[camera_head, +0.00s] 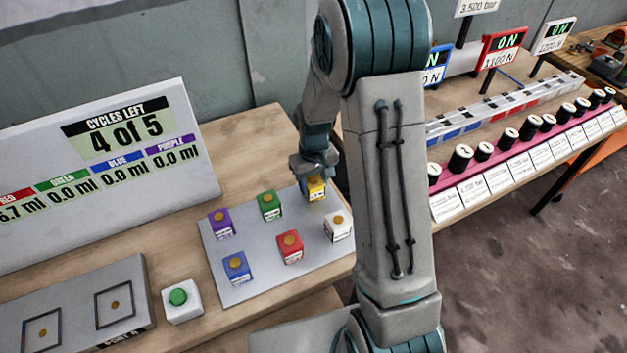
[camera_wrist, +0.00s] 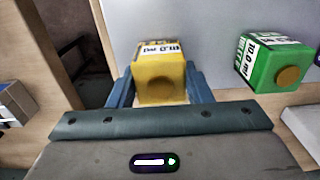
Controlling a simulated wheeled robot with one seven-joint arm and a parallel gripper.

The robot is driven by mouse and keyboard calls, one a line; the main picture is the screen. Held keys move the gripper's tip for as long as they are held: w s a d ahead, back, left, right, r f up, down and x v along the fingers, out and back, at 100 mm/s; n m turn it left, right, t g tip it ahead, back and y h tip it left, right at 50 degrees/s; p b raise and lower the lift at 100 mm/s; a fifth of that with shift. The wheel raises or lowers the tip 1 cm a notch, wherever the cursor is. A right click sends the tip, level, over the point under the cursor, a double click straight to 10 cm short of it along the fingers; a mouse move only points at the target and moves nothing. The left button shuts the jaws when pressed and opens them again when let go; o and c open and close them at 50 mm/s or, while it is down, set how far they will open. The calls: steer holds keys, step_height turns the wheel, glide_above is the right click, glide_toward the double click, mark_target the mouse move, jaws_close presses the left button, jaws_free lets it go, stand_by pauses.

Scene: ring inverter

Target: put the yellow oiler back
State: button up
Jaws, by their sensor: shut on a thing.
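The yellow oiler (camera_head: 316,188) is a small yellow box with a round brown cap and a white label. My gripper (camera_head: 318,180) is shut on it at the back right of the grey plate (camera_head: 233,293). In the wrist view the yellow oiler (camera_wrist: 160,75) sits between the two blue fingers of my gripper (camera_wrist: 160,88), label on its top side in the picture. It is over or on the plate; I cannot tell whether its base touches.
Green (camera_head: 269,205), purple (camera_head: 221,223), blue (camera_head: 237,267), red (camera_head: 290,247) and white (camera_head: 338,225) oilers stand on the plate around it. A green button (camera_head: 178,297) and a display reading "4 of 5" (camera_head: 115,140) are at left. My arm hides part of the bench.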

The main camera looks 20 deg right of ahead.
mark_target(314, 181)
steer(key=o, duration=1)
steer(key=shift+f, duration=0.1)
steer(key=shift+o, duration=0.2)
step_height(314, 181, up, 12)
steer(key=s+r+m+t, duration=0.1)
steer(key=s+r, duration=0.3)
steer(key=s, duration=0.6)
steer(key=s+r+m+t, duration=0.1)
steer(key=s+r+t, duration=0.1)
steer(key=s, duration=0.8)
steer(key=shift+v, duration=0.9)
steer(key=shift+w+a, duration=0.1)
steer(key=shift+w, duration=0.05)
